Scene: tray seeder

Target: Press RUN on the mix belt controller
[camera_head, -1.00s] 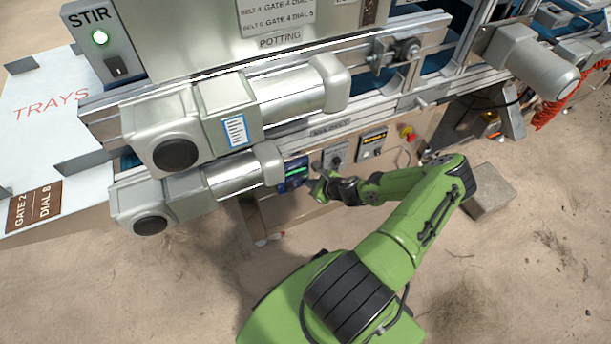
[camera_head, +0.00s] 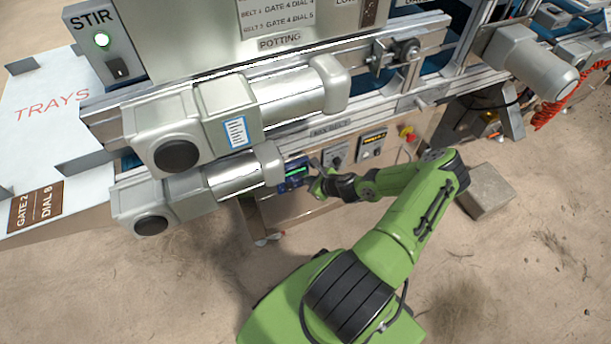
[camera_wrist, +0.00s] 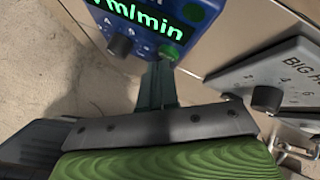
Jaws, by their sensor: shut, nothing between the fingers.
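The mix belt controller (camera_head: 296,172) is a blue box with a lit green display, mounted on the front panel under the "MIX BELT" label (camera_head: 329,130). In the wrist view the controller (camera_wrist: 135,50) shows "m/min" in green, a black knob (camera_wrist: 120,46) and a green button (camera_wrist: 168,52) at its lower right edge. My gripper (camera_wrist: 162,70) is shut and empty, its fingertips just at the green button. I cannot tell whether they touch it. In the head view my gripper (camera_head: 313,183) is in front of the controller, partly hidden by my wrist.
A grey dial plate (camera_wrist: 275,82) with a black knob sits right of the controller. Two silver motors (camera_head: 235,110) overhang the left side. Sandy ground in front is open.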

